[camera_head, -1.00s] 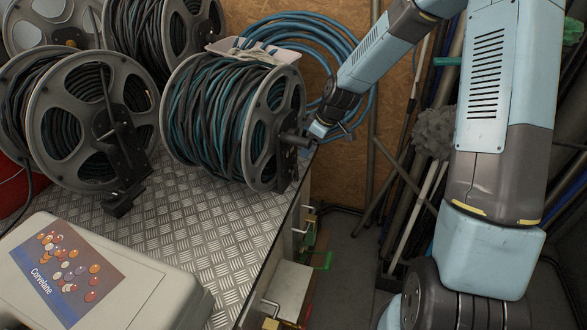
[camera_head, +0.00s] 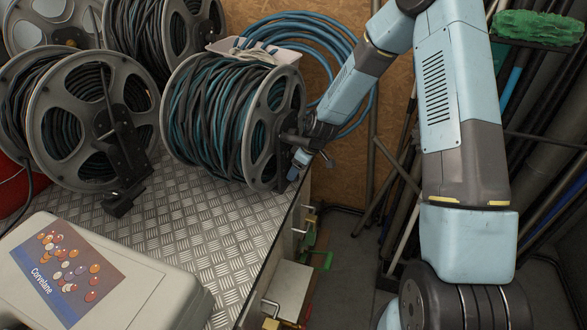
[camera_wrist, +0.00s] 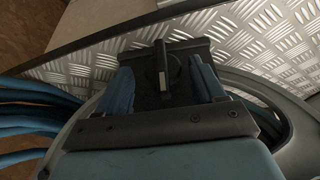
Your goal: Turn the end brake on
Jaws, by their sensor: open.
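The end reel (camera_head: 262,150), grey and wound with dark teal and black hose, stands at the right edge of the metal bench. Its black brake (camera_head: 291,140) is on the right flange, partly hidden by my gripper (camera_head: 300,160). In the wrist view the brake (camera_wrist: 150,92) is a black block with a narrow lever (camera_wrist: 163,68) bearing a pale mark. My gripper (camera_wrist: 163,88) is open, its blue fingers on either side of the lever. Whether they touch the brake I cannot tell.
Another reel (camera_head: 82,120) with a black brake (camera_head: 122,150) stands to the left. A grey case (camera_head: 150,285) lies in front on the chequered bench (camera_head: 222,225). Poles and pipes stand at the right.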

